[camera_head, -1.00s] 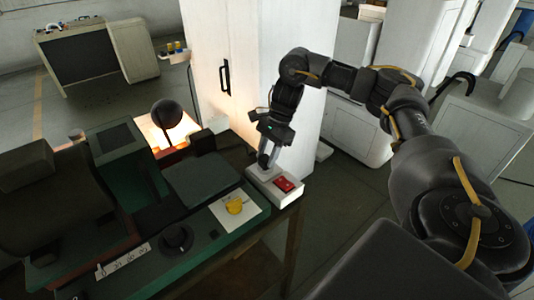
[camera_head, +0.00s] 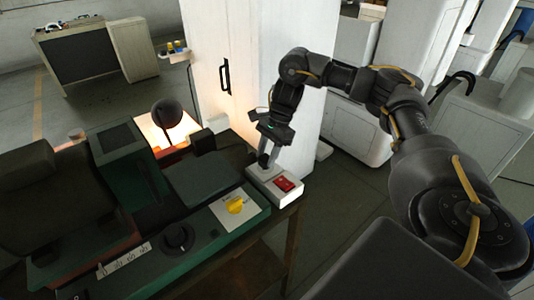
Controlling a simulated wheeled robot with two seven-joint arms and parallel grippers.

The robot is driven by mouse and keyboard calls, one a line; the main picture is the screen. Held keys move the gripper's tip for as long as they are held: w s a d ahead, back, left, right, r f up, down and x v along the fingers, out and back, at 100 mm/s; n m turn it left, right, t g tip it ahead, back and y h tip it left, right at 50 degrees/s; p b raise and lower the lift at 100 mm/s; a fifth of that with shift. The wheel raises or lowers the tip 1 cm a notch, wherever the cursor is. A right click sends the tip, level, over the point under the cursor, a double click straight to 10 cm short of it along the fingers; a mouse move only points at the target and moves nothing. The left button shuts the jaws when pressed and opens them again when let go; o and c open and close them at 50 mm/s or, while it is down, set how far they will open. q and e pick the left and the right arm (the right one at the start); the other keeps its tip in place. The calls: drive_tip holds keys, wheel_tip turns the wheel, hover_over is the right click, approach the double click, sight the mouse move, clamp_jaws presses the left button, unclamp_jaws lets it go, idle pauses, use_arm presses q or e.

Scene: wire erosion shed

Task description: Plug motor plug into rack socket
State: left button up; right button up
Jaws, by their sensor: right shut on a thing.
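A light grey box with a red switch (camera_head: 284,184) stands at the right end of the bench; I take this box (camera_head: 291,195) to be the rack socket. My right gripper (camera_head: 266,160) points down at the left, rear part of the box, its fingertips at or just above its top. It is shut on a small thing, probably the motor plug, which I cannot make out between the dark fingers. Whether the plug touches or sits in the socket cannot be told. My left gripper is not in view.
Left of the box is a dark green machine bench with a flat panel (camera_head: 203,180), a yellow knob (camera_head: 236,205) on a white plate and a black dial (camera_head: 178,238). A tall white cabinet (camera_head: 240,60) stands close behind. Open floor lies right of the bench.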

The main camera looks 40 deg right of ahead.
drive_tip(key=shift+f+b, duration=0.4)
drive_tip(key=shift+f, duration=0.2)
drive_tip(key=o, duration=1)
drive_tip(key=p+v, duration=0.2)
drive_tip(key=v, duration=0.8)
drive_tip(key=shift+d+r, duration=0.2)
drive_tip(key=shift+r, duration=0.15)
